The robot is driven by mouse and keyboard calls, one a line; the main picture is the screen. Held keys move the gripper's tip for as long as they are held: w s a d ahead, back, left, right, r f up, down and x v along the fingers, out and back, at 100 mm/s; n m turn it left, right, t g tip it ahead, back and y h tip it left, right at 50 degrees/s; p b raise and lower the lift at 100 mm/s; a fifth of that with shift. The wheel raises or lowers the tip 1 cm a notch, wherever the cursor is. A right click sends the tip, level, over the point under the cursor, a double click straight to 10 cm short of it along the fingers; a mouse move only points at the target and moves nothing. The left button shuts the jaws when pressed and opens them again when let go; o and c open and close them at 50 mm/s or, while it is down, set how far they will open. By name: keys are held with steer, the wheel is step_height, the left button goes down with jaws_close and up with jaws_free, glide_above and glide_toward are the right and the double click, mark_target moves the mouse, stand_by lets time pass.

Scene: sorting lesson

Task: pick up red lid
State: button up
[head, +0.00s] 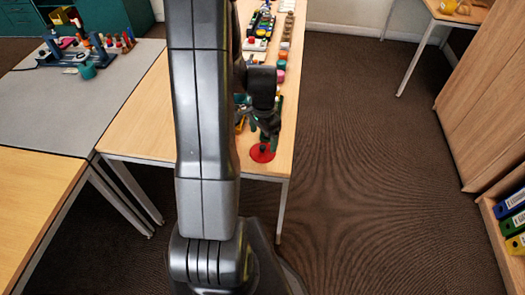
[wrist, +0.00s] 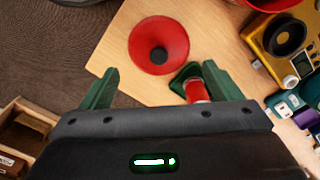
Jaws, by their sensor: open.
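The red lid (head: 258,155) is a round red disc near the front end of the wooden table. In the wrist view the red lid (wrist: 143,40) shows whole, with a dark knob in its middle. My gripper (head: 264,138) is above the lid in the head view, partly covering it. In the wrist view my gripper (wrist: 160,75) is open and empty, its two green fingers apart, with the lid ahead of the gap between them. I cannot tell the height between fingers and lid.
In the wrist view, a red and dark green object (wrist: 196,91) is close by the right finger. A yellow device (wrist: 269,45) with a black dial is further right. Several small items line the wooden table (head: 135,125). The carpet (head: 365,150) to the right is clear.

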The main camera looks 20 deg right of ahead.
mark_target(263, 147)
steer(key=shift+s+a+f, duration=0.1)
steer(key=shift+a+f, duration=0.05)
steer(key=shift+f, duration=2.55)
steer(key=shift+s, duration=0.1)
steer(key=c, duration=1.4)
